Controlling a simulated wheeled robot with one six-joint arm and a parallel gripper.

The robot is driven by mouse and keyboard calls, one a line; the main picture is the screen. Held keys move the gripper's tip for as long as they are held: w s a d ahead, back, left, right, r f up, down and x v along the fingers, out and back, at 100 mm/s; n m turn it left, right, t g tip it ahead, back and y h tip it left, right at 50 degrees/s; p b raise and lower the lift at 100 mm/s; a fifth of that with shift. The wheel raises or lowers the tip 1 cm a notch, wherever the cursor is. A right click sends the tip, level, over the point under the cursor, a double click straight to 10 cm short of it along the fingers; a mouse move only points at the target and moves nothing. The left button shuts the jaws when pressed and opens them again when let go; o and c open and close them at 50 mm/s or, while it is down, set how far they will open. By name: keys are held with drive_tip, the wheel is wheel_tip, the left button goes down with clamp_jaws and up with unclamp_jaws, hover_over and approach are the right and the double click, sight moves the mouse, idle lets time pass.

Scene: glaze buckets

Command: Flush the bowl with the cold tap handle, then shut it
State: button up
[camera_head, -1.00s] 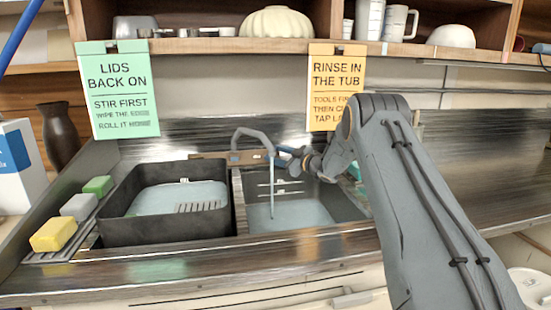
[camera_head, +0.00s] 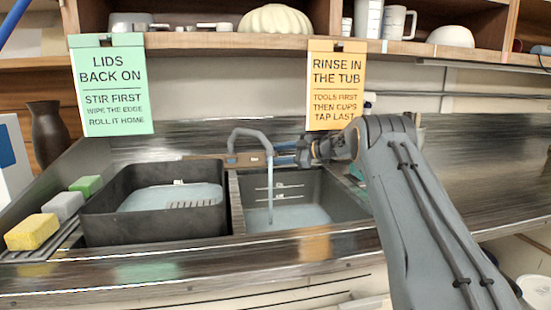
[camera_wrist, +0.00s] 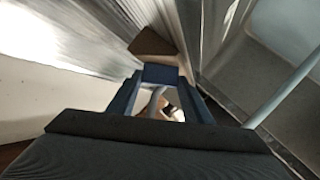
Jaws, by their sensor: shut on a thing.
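The grey curved tap (camera_head: 250,133) stands behind the right-hand basin (camera_head: 335,200), on a brown wooden strip (camera_head: 212,157). A thin pale stream (camera_head: 271,200) runs from its spout into the pale water (camera_head: 300,216) in that basin; a pale diagonal line in the wrist view (camera_wrist: 285,90) looks like the same stream. My gripper (camera_head: 286,150) is at the right side of the tap, with the arm reaching in from the right. In the wrist view its blue fingers (camera_wrist: 160,78) are shut on a small pale handle (camera_wrist: 154,100), mostly hidden between them. I cannot tell the handle's hot or cold marking.
A dark tub (camera_head: 100,210) with pale water stands left of the basin. Yellow (camera_head: 32,232), grey and green sponges lie further left. Green (camera_head: 112,85) and orange (camera_head: 336,85) signs hang from the shelf above. The counter to the right (camera_head: 470,170) is clear.

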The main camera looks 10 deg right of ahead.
drive_tip(key=o, duration=1.1)
drive_tip(key=shift+c, duration=0.2)
drive_tip(key=v, duration=0.8)
